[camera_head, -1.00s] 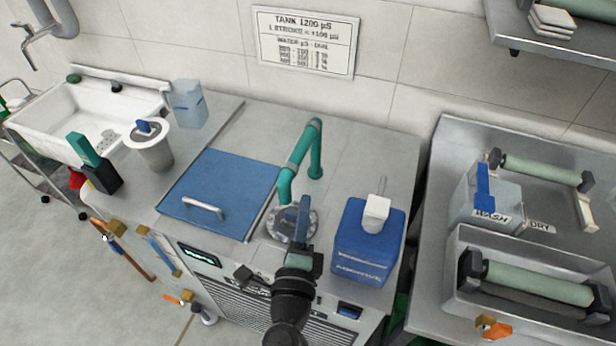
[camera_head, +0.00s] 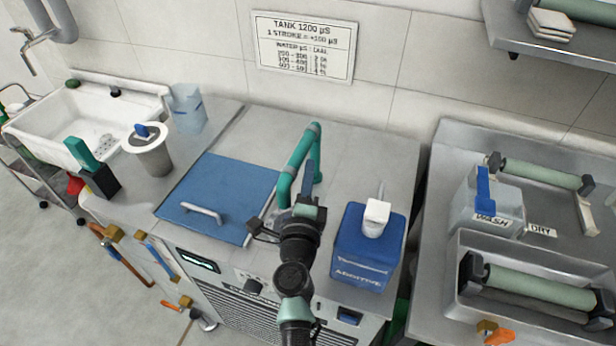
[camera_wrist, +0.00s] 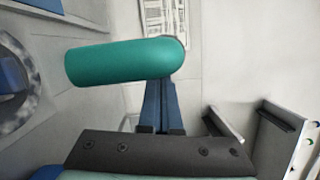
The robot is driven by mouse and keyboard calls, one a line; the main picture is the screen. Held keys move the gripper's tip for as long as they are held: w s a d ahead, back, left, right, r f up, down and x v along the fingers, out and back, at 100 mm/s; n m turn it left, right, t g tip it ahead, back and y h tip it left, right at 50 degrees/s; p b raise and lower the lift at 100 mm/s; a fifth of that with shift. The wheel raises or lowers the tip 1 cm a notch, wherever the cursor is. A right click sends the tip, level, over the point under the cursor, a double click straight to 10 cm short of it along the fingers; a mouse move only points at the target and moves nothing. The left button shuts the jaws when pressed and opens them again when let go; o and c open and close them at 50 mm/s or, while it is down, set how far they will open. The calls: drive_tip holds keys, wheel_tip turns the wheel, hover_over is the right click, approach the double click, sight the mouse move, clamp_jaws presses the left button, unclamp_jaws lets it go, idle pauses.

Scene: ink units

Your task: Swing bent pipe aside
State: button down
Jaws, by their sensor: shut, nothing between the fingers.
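The bent pipe (camera_head: 300,156) is green and arches over the steel top of the ink unit, right of the blue lid (camera_head: 222,190). Its free end points down toward the front. My gripper (camera_head: 309,170) is shut and empty, with its blue fingers just right of the pipe's front end. My arm hides the round grey fitting below the pipe in the head view; part of this fitting (camera_wrist: 18,85) shows in the wrist view.
A blue additive bottle (camera_head: 362,250) with a white pump stands close right of my arm. Wash and dry trays (camera_head: 450,165) are on the right bench. The top behind the pipe is clear.

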drive_tip(key=shift+a, duration=0.15)
drive_tip(key=shift+a+m+h, duration=0.3)
drive_tip(key=shift+h, duration=0.2)
